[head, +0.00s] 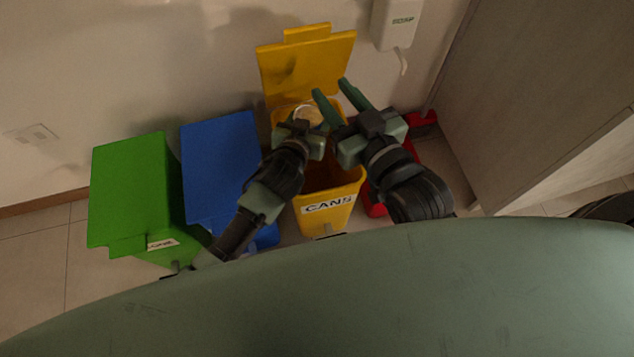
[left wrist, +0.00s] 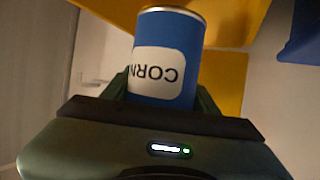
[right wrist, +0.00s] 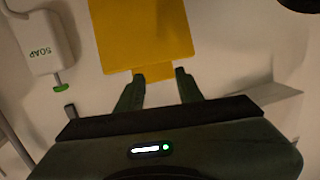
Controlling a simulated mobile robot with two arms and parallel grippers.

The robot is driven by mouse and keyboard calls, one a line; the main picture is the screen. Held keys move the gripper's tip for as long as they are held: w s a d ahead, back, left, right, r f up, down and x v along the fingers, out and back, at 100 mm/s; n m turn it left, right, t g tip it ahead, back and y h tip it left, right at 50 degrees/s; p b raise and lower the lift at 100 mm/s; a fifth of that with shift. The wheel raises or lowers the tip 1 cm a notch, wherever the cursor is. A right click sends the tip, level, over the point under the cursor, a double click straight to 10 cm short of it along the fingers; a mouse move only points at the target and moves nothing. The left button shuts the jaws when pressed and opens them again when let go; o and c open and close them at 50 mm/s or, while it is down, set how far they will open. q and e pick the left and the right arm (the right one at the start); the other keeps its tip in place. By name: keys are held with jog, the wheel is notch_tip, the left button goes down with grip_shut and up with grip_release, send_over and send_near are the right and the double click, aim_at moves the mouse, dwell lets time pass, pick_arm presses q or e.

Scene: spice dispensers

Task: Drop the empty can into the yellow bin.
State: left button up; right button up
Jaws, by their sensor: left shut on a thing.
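The yellow bin (head: 326,212), labelled CANS, stands in the middle of the row of bins with its lid (head: 305,68) raised against the wall. My left gripper (head: 308,124) is over the bin and is shut on the can (head: 309,111). In the left wrist view the can (left wrist: 168,55) has a blue label reading CORN and a metal rim, and sits between the fingers. My right gripper (head: 333,98) is open and empty beside the can, close to the raised lid. The lid also shows beyond its fingers in the right wrist view (right wrist: 145,35).
A green bin (head: 135,195) and a blue bin (head: 222,165) stand to the left with lids down. A red bin (head: 377,207) is mostly hidden behind my right arm. A soap dispenser (head: 396,25) hangs on the wall, and a cabinet (head: 540,90) stands at the right.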

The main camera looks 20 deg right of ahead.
pick_arm(q)
jog(key=shift+f+b, duration=0.35)
jog(key=shift+f, duration=0.1)
pick_arm(e)
jog(key=shift+w+a+r+t+y, duration=0.1)
jog(key=shift+a+r+t+y, duration=0.15)
jog(key=shift+r+t, duration=0.55)
jog(key=shift+a+r+t+y, duration=0.1)
jog(key=shift+r+t+y, duration=0.2)
jog(key=shift+r, duration=1)
pick_arm(q)
jog(key=o, duration=1.4)
jog(key=shift+o, duration=0.2)
jog(key=p+v, duration=0.1)
jog(key=v, duration=0.3)
jog(key=shift+p, duration=0.4)
jog(key=shift+p+v, duration=0.6)
jog(key=shift+v, duration=1.3)
pick_arm(e)
jog(key=s+d+f+g+h, duration=0.1)
jog(key=s+f+g, duration=0.1)
jog(key=f, duration=0.4)
jog(key=s+d+f+g+h, duration=0.1)
jog(key=s+d+f+g, duration=0.1)
jog(key=f+g, duration=0.3)
jog(key=shift+f+g+h, duration=0.3)
jog(key=shift+f+h, duration=0.05)
jog(key=shift+f, duration=0.55)
